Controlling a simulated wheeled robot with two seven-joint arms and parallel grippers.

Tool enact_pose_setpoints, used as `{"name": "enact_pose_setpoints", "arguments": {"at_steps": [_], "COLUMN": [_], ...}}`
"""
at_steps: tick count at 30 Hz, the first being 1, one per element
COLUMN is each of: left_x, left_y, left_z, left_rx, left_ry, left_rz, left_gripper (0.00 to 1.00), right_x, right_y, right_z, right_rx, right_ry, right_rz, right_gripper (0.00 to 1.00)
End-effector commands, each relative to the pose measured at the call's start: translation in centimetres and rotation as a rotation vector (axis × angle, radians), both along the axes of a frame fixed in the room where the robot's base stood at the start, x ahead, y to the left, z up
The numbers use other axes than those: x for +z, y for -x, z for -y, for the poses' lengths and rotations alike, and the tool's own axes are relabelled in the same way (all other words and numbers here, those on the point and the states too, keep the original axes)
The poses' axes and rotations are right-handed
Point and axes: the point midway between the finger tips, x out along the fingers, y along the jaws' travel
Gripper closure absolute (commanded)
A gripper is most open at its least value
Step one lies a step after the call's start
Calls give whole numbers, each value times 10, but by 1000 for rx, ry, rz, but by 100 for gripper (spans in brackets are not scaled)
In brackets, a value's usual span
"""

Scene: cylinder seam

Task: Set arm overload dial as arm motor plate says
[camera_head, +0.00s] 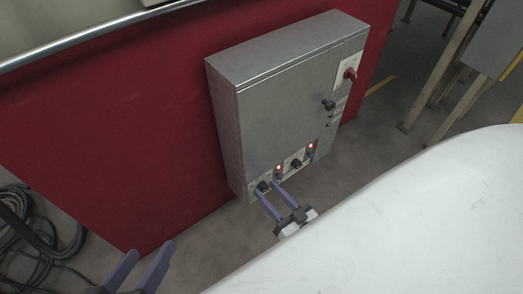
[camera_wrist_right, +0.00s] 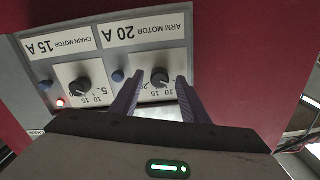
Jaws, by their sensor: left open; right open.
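The arm overload dial (camera_wrist_right: 159,77) is a black knob on a white scale plate with 10, 15 and 20 partly readable; its exact setting is unclear. The arm motor plate (camera_wrist_right: 147,29) reads "ARM MOTOR 20 A", upside down in the wrist view. My right gripper (camera_wrist_right: 160,82) is open, with one purple finger on each side of the dial; contact cannot be told. In the head view my right gripper (camera_head: 268,190) is at the cabinet's lower left corner, by the dial (camera_head: 262,185). My left gripper (camera_head: 147,262) is open and empty at the lower left, away from the cabinet.
The grey cabinet (camera_head: 285,100) stands against a red panel (camera_head: 110,130). A second dial (camera_wrist_right: 79,87) sits under the "CHAIN MOTOR 15 A" plate (camera_wrist_right: 62,45), with blue buttons nearby (camera_wrist_right: 117,76). A red switch (camera_head: 350,74) is at upper right. Cables (camera_head: 35,240) lie at left.

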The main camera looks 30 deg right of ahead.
Motion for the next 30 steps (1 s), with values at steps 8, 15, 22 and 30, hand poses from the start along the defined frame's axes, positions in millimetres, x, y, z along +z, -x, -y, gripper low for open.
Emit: {"name": "enact_pose_setpoints", "arguments": {"at_steps": [8,15,22,30], "left_x": [0,1,0,-1], "left_y": [0,0,0,0], "left_z": [0,0,0,1], "left_rx": [0,1,1,-1], "left_ry": [2,1,1,7], "left_rz": [0,2,2,2], "left_gripper": [45,45,45,45], "right_x": [-1,0,-1,-1], "right_y": [-2,-2,-2,-2], "right_z": [0,1,1,1], "right_rx": [-3,-3,-3,-3], "right_ry": [0,0,-7,-99], "right_rz": [-2,-2,-2,-9], "right_gripper": [59,91,100,100]}}
